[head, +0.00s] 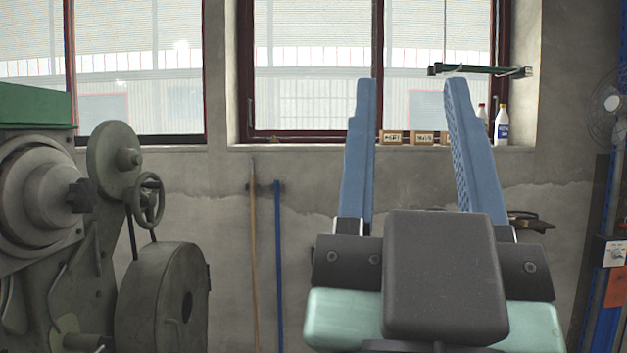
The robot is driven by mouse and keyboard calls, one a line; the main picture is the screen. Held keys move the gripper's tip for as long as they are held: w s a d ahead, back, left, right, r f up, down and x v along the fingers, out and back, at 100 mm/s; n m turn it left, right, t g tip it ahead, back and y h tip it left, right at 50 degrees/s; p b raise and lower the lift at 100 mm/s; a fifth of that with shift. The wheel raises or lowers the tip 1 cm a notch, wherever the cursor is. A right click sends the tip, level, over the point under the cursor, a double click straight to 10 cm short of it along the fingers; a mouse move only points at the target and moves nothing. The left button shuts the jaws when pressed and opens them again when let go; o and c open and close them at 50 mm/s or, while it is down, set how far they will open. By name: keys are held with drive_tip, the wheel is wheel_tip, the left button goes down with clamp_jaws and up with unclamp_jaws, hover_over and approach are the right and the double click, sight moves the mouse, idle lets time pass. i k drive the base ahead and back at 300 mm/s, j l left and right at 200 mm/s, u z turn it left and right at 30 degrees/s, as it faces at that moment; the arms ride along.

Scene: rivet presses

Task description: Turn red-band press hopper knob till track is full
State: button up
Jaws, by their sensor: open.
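My gripper (412,90) is in the middle right of the head view, its two blue fingers pointing up and spread apart. Nothing is between them. A grey-green machine (70,245) stands at the left, cut off by the picture edge. A dark lobed knob (80,196) sits on its round grey drum (40,190). I cannot tell whether this is the hopper knob. No red band and no track can be made out. My gripper is well to the right of the machine, apart from it.
The machine also carries a small handwheel (149,201) and a large round housing (165,300). Two poles, one brown (253,260) and one blue (279,265), lean on the wall. Small boxes (392,138) and bottles (502,125) stand on the window sill. A fan (607,108) is at the right.

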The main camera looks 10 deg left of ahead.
sight(81, 196)
drive_tip(key=i+l+u, duration=0.15)
drive_tip(key=i, duration=0.35)
drive_tip(key=i+l+u, duration=0.15)
drive_tip(key=i, duration=0.35)
drive_tip(key=i+l+u, duration=0.2)
drive_tip(key=i, duration=0.3)
drive_tip(key=i+u, duration=0.2)
drive_tip(key=u, duration=0.2)
drive_tip(key=i+l+u, duration=0.15)
drive_tip(key=u, duration=0.25)
drive_tip(key=i+l+u, duration=0.1)
drive_tip(key=u, duration=0.35)
drive_tip(key=i+l+u, duration=0.1)
drive_tip(key=l+u, duration=0.3)
drive_tip(key=i+l+u, duration=0.2)
drive_tip(key=u, duration=0.2)
drive_tip(key=i+l+u, duration=0.1)
drive_tip(key=l+u, duration=0.35)
drive_tip(key=i+l+u, duration=0.1)
drive_tip(key=l+u, duration=0.15)
drive_tip(key=u, duration=0.15)
